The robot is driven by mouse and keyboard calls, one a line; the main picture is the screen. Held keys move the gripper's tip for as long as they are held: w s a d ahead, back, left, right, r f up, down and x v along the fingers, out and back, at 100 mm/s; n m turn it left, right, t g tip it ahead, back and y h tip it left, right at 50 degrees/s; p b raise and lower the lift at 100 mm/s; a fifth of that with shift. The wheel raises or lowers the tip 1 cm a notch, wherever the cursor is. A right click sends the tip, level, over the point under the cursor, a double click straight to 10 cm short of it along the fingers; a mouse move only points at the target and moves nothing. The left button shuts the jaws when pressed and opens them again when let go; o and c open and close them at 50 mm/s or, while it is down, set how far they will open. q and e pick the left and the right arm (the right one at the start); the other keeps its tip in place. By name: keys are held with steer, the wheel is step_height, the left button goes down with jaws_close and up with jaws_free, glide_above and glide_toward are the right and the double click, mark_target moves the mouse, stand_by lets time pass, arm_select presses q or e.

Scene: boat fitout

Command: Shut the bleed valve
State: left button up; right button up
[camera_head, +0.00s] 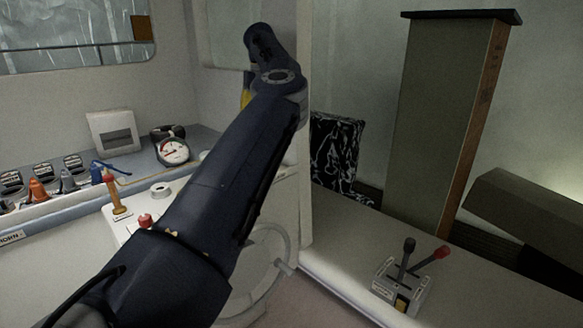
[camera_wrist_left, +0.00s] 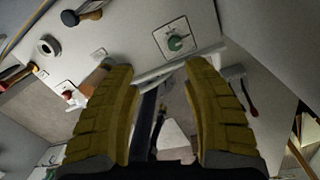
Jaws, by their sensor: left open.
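I cannot tell for certain which fitting is the bleed valve. A red knob (camera_wrist_left: 69,95) on a white plate lies left of the fingers; a red knob (camera_head: 145,221) also shows in the head view beside my arm. My left gripper (camera_wrist_left: 160,72) has its two yellow fingers spread with no object held between them. In the head view only a yellow sliver of it (camera_head: 246,90) shows behind my arm. My right gripper is not in view.
A brass lever with a red top (camera_head: 113,195) and a pressure gauge (camera_head: 173,151) stand on the left counter. Several switches line the panel behind. A throttle box (camera_head: 403,285) with black and red levers sits on the right ledge. A round hatch (camera_head: 262,270) lies partly behind my arm.

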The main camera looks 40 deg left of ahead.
arm_select(q)
steer(key=f, duration=0.5)
steer(key=w+d+f, duration=0.1)
steer(key=f, duration=1)
steer(key=shift+w+d+f, duration=0.15)
steer(key=shift+d+f, duration=0.1)
steer(key=shift+d, duration=0.1)
steer(key=shift+o, duration=0.3)
jaws_close()
